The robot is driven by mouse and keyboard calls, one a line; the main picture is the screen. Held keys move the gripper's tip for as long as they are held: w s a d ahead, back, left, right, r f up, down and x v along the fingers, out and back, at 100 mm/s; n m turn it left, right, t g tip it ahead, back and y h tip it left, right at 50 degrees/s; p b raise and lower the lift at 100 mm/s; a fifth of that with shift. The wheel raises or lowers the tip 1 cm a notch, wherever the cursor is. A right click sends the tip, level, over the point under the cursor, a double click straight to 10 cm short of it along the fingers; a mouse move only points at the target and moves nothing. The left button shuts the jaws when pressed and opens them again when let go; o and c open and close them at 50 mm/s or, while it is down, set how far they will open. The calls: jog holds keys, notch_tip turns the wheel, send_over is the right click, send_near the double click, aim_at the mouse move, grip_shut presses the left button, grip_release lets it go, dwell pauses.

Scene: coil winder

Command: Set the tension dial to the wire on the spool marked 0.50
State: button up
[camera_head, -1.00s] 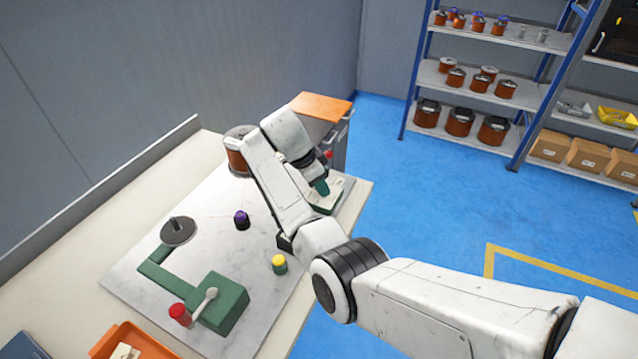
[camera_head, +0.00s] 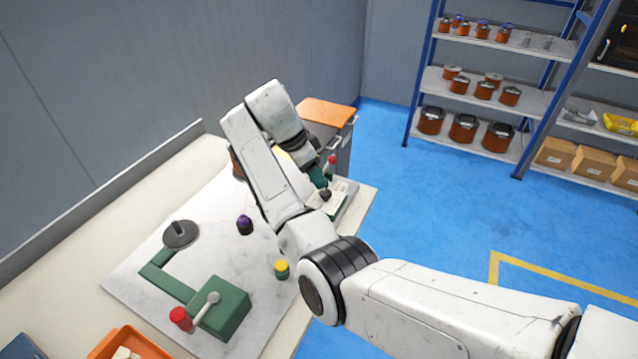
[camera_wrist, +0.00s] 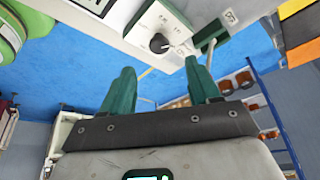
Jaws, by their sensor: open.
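The tension dial (camera_wrist: 160,43) is a dark round knob with a pale pointer on a white plate with small marks, too small to read. In the head view the dial (camera_head: 325,194) sits on the plate at the bench's right edge. My gripper (camera_wrist: 160,68) is open and empty, its two green fingers apart and pointing towards the plate, with the dial between and beyond them in the picture. In the head view my arm hides most of the gripper. A copper spool (camera_head: 236,165) stands behind my arm, mostly hidden. I can read no 0.50 mark.
A green winder (camera_head: 222,308) with a red-handled crank stands at the front of the bench. A purple-topped piece (camera_head: 244,225) and a yellow-topped piece (camera_head: 281,270) stand near its middle. A red-topped post (camera_head: 331,163) is close to my gripper. Shelves (camera_head: 487,98) hold more spools.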

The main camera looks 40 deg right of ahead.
jog(key=v, duration=0.3)
jog(key=shift+a+r, duration=0.1)
jog(key=shift+r, duration=0.05)
dwell(0.5)
